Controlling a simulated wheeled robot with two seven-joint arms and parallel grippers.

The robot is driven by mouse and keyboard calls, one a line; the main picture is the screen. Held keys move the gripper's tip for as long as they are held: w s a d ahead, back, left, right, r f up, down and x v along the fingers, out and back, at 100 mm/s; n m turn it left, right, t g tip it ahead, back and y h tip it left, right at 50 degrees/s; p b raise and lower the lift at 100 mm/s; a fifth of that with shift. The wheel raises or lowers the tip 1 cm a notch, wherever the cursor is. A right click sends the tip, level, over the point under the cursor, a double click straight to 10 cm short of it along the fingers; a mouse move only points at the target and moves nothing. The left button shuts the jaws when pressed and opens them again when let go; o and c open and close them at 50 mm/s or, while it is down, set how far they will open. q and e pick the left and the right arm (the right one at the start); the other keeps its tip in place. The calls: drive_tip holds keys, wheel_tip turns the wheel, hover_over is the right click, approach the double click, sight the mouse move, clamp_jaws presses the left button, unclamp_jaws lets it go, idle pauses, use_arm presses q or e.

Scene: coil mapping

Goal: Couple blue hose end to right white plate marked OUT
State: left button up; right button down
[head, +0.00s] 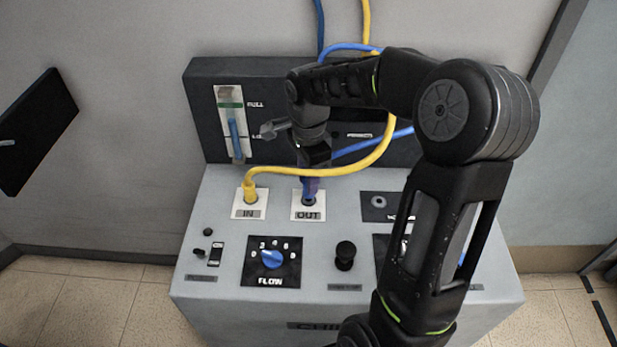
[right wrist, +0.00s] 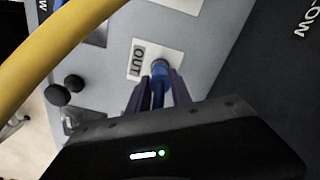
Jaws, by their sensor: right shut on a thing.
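The white OUT plate (head: 308,205) is on top of the grey chiller box, right of the white IN plate (head: 249,204). The blue hose end (right wrist: 158,84) is between the fingers of my right gripper (right wrist: 157,90). In the right wrist view its tip meets the round port on the OUT plate (right wrist: 153,60); how deep it sits I cannot tell. In the head view my right gripper (head: 310,186) points down over the OUT plate, and the blue hose (head: 375,143) runs back behind my arm. My left gripper is not in view.
A yellow hose (head: 330,171) is on the IN plate and arcs close past my right gripper. The box top carries a blue FLOW knob (head: 271,259) and a black knob (head: 345,256). A dark back panel with a level gauge (head: 233,122) stands behind.

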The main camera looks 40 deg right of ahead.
drive_tip(key=shift+f+b, duration=0.85)
drive_tip(key=shift+f, duration=0.25)
idle(0.6)
drive_tip(key=c, duration=1.1)
unclamp_jaws()
wheel_tip(320, 180, up, 8)
drive_tip(key=shift+f, duration=0.1)
